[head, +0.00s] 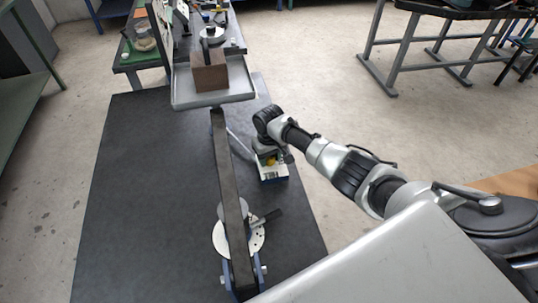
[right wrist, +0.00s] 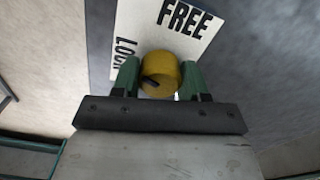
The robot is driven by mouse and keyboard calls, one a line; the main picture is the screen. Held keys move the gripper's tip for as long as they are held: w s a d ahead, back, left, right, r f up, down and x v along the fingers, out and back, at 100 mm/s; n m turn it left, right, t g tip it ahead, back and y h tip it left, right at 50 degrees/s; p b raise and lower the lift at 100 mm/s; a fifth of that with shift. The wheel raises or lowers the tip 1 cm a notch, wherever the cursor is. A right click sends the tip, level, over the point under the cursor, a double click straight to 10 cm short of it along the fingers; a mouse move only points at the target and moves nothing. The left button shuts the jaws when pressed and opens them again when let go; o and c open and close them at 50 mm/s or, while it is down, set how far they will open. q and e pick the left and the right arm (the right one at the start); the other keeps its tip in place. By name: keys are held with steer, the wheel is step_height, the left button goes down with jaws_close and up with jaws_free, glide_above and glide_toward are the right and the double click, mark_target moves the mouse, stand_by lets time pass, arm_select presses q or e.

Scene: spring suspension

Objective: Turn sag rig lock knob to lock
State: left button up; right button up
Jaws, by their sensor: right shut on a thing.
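The yellow lock knob (right wrist: 162,72) sits between the two green fingers of my right gripper (right wrist: 158,80), which is shut on it. A dark mark shows on the knob's near face, at its lower left. Behind the knob is a white label plate (right wrist: 180,32) with FREE at the top and LOCK along its left side. In the head view my right gripper (head: 267,153) reaches down to the small blue-and-white base, where a bit of yellow knob (head: 271,162) shows; the wrist hides most of it. My left gripper is not in view.
A long dark beam (head: 228,190) runs left of my right gripper, with a round white dial (head: 225,242) near its lower end. At its far end a grey tray (head: 184,98) holds a brown block (head: 208,75). The dark bench top (head: 140,190) is clear at left.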

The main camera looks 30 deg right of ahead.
steer(key=shift+n, duration=1.9)
steer(key=o, duration=0.9)
step_height(320, 180, up, 11)
steer(key=shift+f, duration=0.1)
